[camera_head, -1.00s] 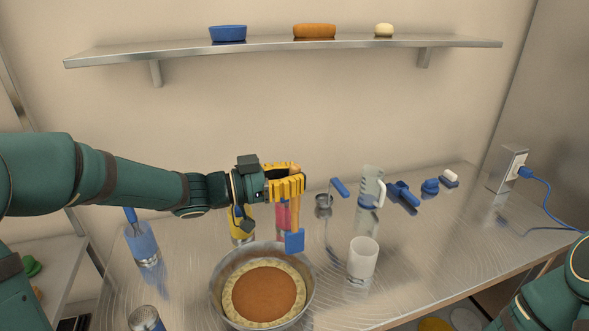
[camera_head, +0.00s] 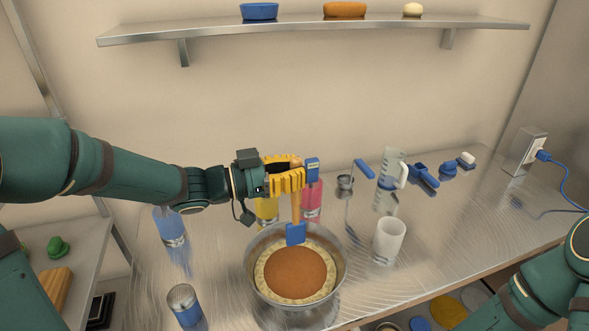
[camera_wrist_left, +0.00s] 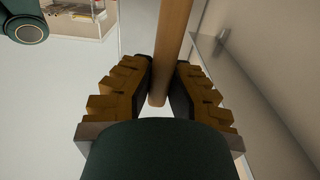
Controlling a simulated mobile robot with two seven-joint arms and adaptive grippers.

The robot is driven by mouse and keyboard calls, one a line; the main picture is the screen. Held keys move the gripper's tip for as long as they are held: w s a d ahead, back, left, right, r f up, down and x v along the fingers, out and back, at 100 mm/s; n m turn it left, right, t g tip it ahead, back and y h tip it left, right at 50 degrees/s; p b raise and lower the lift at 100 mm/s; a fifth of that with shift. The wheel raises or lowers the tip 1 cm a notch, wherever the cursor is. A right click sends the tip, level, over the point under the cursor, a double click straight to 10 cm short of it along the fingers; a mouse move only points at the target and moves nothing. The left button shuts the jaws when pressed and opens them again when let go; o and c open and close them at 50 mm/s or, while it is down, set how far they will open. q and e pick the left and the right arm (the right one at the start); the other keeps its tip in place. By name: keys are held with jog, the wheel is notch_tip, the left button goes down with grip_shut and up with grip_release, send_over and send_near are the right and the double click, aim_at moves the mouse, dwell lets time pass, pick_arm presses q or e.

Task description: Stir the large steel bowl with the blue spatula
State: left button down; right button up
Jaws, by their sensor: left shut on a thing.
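The large steel bowl (camera_head: 338,285) stands at the front middle of the counter. A round of brown filling (camera_head: 296,272) with a pale crust-like edge lies inside. My left gripper (camera_head: 298,178) is shut on the wooden handle of the blue spatula (camera_head: 296,234), above the bowl's far side. The handle hangs nearly upright, with the blue head down, overlapping the bowl's far inside edge in the picture. I cannot tell whether the head touches the contents. In the left wrist view, the handle (camera_wrist_left: 170,45) runs between the yellow fingers (camera_wrist_left: 160,85). My right gripper is out of the picture.
A red bottle (camera_head: 312,203) and a yellow bottle (camera_head: 267,209) stand behind the bowl. A clear measuring jug (camera_head: 389,182) is farther back. The right counter is mostly clear.

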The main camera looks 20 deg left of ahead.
aim_at(295, 224)
pick_arm(q)
jog(key=shift+r, duration=0.1)
notch_tip(295, 224, down, 11)
jog(key=b, duration=0.7)
jog(key=shift+f+b, duration=0.6)
jog(key=shift+f, duration=0.3)
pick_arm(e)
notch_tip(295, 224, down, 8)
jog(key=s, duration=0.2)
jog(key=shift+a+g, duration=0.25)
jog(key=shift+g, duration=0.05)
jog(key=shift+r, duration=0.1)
pick_arm(q)
jog(key=shift+s, duration=0.1)
